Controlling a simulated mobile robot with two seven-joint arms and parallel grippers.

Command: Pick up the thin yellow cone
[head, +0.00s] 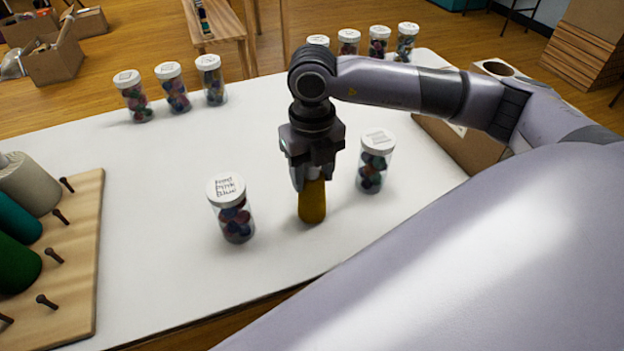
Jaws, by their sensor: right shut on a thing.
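A thin yellow cone (313,203) stands upright on the white table (170,190), between two jars. My right gripper (312,180) comes down from above and is shut on the cone's upper part, which the fingers partly hide. The cone's lower part shows below the fingers. I cannot tell whether its base touches the table. My left gripper is not in view.
One lidded jar (232,208) stands close on the cone's left, another (375,162) close on its right. Several more jars line the back edge. A wooden peg board (75,270) with cones lies at left. A cardboard box (455,140) is at right.

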